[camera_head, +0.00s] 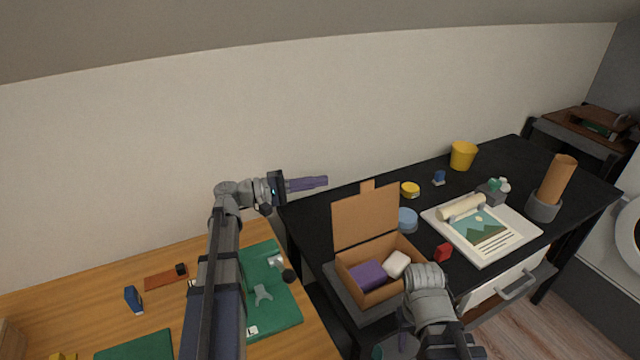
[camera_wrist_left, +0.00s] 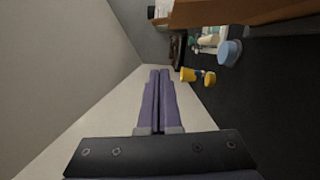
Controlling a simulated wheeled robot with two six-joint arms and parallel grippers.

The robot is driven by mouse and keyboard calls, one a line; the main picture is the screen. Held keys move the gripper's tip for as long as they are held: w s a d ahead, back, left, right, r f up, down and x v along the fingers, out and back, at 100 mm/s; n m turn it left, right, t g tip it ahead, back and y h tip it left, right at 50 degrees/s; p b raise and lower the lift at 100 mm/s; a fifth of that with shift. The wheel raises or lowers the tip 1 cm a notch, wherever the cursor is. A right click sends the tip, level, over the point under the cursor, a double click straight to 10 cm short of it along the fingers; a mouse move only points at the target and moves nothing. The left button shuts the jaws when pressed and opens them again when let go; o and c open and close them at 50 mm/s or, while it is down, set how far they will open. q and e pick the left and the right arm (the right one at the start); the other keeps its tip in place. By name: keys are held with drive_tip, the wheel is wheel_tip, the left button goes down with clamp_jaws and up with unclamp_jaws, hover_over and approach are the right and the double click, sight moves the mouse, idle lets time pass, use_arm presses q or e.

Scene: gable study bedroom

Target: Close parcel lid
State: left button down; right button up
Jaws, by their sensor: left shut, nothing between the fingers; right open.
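The cardboard parcel box (camera_head: 383,297) stands at the left end of the black desk. Its lid (camera_head: 365,217) is raised, standing nearly upright at the back edge with a small tab on top. A purple block (camera_head: 368,274) and a white block (camera_head: 397,263) lie inside. My left gripper (camera_head: 326,181) is shut and empty, left of the lid and a little above it, apart from it. Its purple fingers (camera_wrist_left: 159,72) are together in the left wrist view, where brown cardboard (camera_wrist_left: 240,11) shows at the top. My right gripper (camera_head: 404,333) is open, low beside the box's right front, partly hidden by its wrist.
A blue round tub (camera_head: 408,219), yellow tape roll (camera_head: 410,189) and red block (camera_head: 443,253) are near the box. A picture pad (camera_head: 490,246), yellow cup (camera_head: 463,155) and holder with a brown tube (camera_head: 543,207) are further right. The wooden desk (camera_head: 60,290) is left.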

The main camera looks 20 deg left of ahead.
use_arm(q)
drive_tip(key=d+r+p, duration=0.1)
drive_tip(key=d, duration=0.8)
drive_tip(key=shift+w, duration=0.45)
